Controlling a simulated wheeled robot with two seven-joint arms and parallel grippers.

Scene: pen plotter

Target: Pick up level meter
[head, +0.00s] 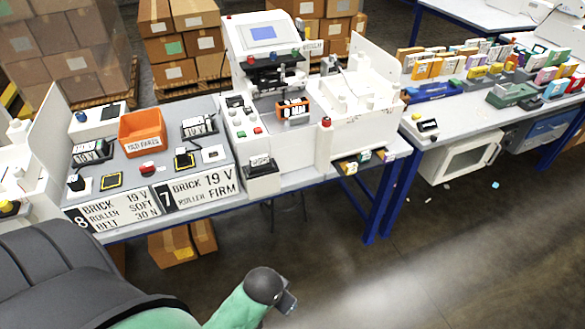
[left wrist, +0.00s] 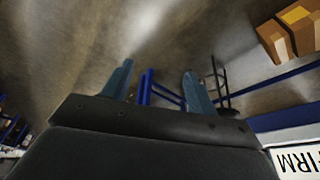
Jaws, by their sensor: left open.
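I cannot tell which thing is the level meter. Small dark devices with white labelled faces stand on the grey bench panel, one at the left (head: 92,150) and one to the right of the orange bin (head: 199,127). A third dark device with a white face (head: 261,164) sits at the front of the white machine. My left gripper (left wrist: 158,88) is open, its two blue-grey fingers apart over floor with nothing between them. In the head view my green arm reaches in low, in front of the bench and apart from it. My right gripper is not in view.
The orange bin (head: 142,132) stands on the panel behind two sign plates (head: 198,191). The white machine (head: 265,90) is beside it. A second bench (head: 470,117) at the right holds many coloured items. Cartons (head: 184,243) lie under the bench.

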